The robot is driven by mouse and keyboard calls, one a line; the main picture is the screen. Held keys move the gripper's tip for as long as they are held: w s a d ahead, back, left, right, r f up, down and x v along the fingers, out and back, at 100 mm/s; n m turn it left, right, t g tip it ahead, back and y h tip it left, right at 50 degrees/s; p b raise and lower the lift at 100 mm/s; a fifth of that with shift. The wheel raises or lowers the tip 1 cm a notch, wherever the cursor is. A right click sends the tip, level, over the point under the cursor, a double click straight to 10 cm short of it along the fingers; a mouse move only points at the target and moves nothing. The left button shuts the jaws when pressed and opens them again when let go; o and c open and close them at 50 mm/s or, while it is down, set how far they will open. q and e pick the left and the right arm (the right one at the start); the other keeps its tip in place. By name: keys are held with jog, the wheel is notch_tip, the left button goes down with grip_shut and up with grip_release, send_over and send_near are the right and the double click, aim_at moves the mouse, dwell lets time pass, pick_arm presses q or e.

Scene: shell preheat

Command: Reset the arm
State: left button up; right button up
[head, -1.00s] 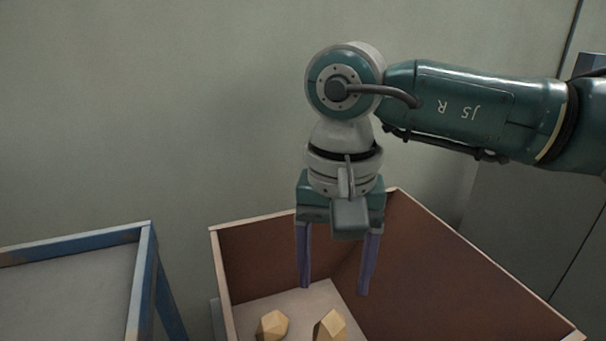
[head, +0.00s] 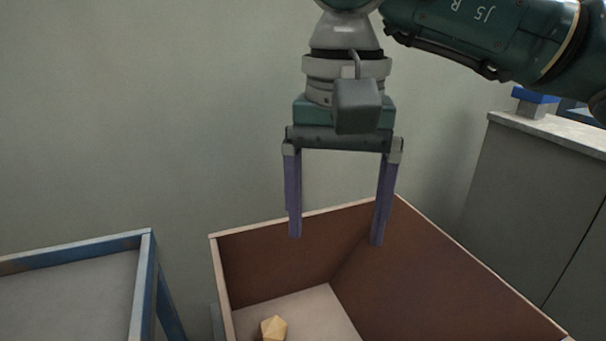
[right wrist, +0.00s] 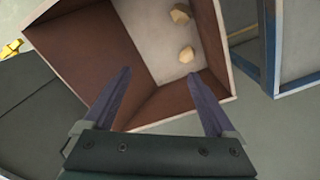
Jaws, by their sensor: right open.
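My right gripper (head: 336,239) hangs fingers-down above the open-topped box with brown inner walls (head: 455,270). Its two purple fingers are spread wide with nothing between them. A tan faceted lump (head: 273,328) lies on the pale box floor, well below the fingers. The right wrist view shows the open fingers (right wrist: 159,73) over the box and two tan lumps, one farther (right wrist: 181,14) and one nearer (right wrist: 187,54), on its floor. My left gripper is in neither view.
A blue-framed table (head: 146,285) with a grey top stands left of the box. A grey cabinet (head: 535,200) stands at the right, with a blue object (head: 535,96) on it. A plain wall is behind. The space left of the gripper is clear.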

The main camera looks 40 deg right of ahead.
jog(key=shift+r, duration=0.45)
